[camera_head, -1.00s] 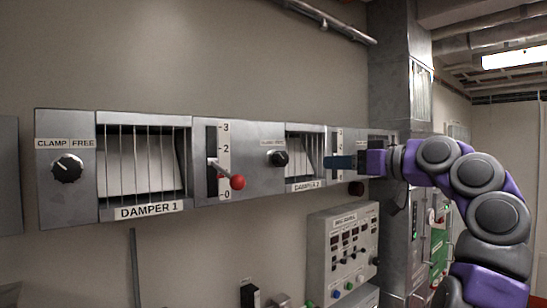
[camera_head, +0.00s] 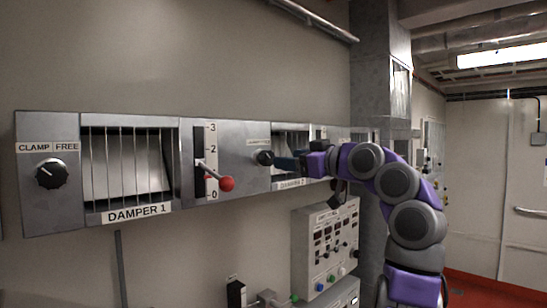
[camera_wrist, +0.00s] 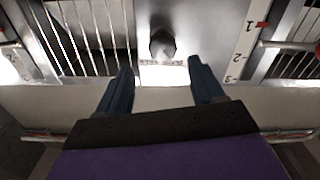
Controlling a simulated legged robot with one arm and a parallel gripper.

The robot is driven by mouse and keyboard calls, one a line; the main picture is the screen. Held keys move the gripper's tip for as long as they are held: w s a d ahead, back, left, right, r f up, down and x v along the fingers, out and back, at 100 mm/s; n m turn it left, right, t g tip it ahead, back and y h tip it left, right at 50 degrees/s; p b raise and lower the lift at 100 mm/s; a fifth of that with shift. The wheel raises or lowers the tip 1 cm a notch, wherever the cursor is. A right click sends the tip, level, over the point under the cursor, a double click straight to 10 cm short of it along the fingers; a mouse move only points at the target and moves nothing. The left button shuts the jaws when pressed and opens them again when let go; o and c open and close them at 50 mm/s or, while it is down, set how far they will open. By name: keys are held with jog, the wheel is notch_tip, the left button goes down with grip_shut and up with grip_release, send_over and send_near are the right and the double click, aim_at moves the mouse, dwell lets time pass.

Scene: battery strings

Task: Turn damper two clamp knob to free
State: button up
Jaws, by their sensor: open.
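The damper two clamp knob (camera_head: 264,158) is a small black knob on the grey panel, left of the damper two grille (camera_head: 291,141). In the wrist view the knob (camera_wrist: 162,44) sits at top centre, beyond the gap between my fingertips. Its white label (camera_wrist: 163,74) lies just below it there, too small to read; which way the pointer faces is unclear. My gripper (camera_wrist: 160,75) is open and empty, with blue fingers spread to either side of the knob's line. In the head view my gripper (camera_head: 284,163) is just right of the knob.
Left of the knob, damper one's lever with a red ball (camera_head: 227,184) sticks out beside a numbered scale (camera_head: 211,160). Damper one's clamp knob (camera_head: 51,174) is further left. A control box (camera_head: 327,243) with displays and buttons is mounted below my arm.

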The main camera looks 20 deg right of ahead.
aim_at(270, 158)
jog(key=w+a, duration=0.4)
jog(key=shift+w+r+p, duration=0.15)
jog(key=shift+p, duration=0.25)
jog(key=shift+d+r, duration=0.2)
jog(key=shift+r, duration=0.05)
jog(key=w, duration=0.1)
jog(key=w+d+f, duration=0.1)
jog(key=w+d, duration=0.1)
jog(key=w, duration=0.1)
jog(key=shift+w+f+p, duration=0.1)
jog(key=shift+f+p, duration=0.1)
jog(key=shift+p, duration=0.15)
jog(key=shift+s+a+r, duration=0.15)
jog(key=shift+a, duration=0.5)
jog(key=shift+s+a+r, duration=0.1)
jog(key=shift+a+r, duration=0.05)
jog(key=shift+a, duration=0.45)
jog(key=shift+c, duration=0.3)
jog(key=shift+d, duration=0.15)
jog(key=c, duration=0.3)
jog(key=shift+d+f, duration=0.1)
jog(key=shift+d, duration=0.3)
jog(key=c, duration=0.3)
jog(key=shift+a, duration=0.15)
jog(key=c, duration=0.4)
